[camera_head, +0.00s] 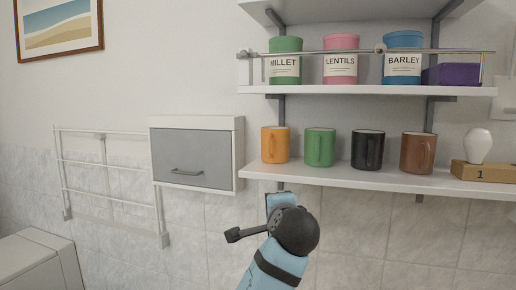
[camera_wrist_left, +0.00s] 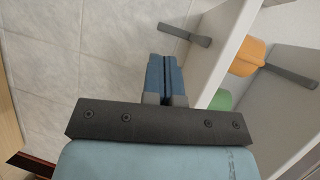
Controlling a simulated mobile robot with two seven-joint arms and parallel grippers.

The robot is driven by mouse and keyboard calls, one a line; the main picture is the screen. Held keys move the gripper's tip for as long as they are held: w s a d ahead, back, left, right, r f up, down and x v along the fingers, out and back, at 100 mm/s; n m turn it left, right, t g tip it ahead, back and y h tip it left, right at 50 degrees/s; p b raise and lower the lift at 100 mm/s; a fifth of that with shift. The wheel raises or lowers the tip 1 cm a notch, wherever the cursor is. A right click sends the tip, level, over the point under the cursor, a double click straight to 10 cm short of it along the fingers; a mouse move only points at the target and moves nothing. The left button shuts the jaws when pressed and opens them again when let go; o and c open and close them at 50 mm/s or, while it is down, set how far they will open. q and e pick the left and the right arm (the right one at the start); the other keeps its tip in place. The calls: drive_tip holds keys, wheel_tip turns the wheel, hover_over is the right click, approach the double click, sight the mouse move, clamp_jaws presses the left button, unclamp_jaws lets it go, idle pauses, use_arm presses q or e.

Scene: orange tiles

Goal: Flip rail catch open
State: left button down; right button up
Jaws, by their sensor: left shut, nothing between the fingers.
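A thin metal rail (camera_head: 430,51) runs along the front of the upper shelf, before the canisters. A small rounded fitting (camera_head: 380,48) sits midway on it, and a pale end piece (camera_head: 243,54) is at its left end. Which is the catch, and its position, is too small to tell. My left gripper (camera_head: 279,199) is below the front edge of the lower shelf, under the orange mug, well below the rail and apart from it. In the left wrist view its blue fingers (camera_wrist_left: 166,78) are together and empty. My right gripper is not in view.
The lower shelf (camera_head: 340,177) holds an orange mug (camera_head: 275,145), other mugs and a white bulb-shaped object (camera_head: 478,146) on a wooden block. The upper shelf (camera_head: 350,89) holds canisters and a purple box (camera_head: 452,75). A grey-fronted cabinet (camera_head: 192,153) and white rack (camera_head: 105,162) are left.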

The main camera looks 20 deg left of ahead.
use_arm(q)
drive_tip(key=s+d+r+y, duration=0.2)
drive_tip(key=r, duration=0.7)
drive_tip(key=s+d+r+y, duration=0.1)
drive_tip(key=s+r+y, duration=0.1)
drive_tip(key=r, duration=0.8)
drive_tip(key=s+d+r+t+y, duration=0.1)
drive_tip(key=s+d+r+y, duration=0.1)
drive_tip(key=r, duration=0.8)
drive_tip(key=shift+s+d+r+y+b, duration=0.15)
drive_tip(key=shift+s+d+y+b, duration=0.2)
drive_tip(key=shift+s+y, duration=0.35)
drive_tip(key=p, duration=0.4)
approach(248, 56)
drive_tip(key=x, duration=0.6)
drive_tip(key=shift+w+d, duration=0.1)
drive_tip(key=shift+w, duration=0.1)
drive_tip(key=shift+a, duration=0.3)
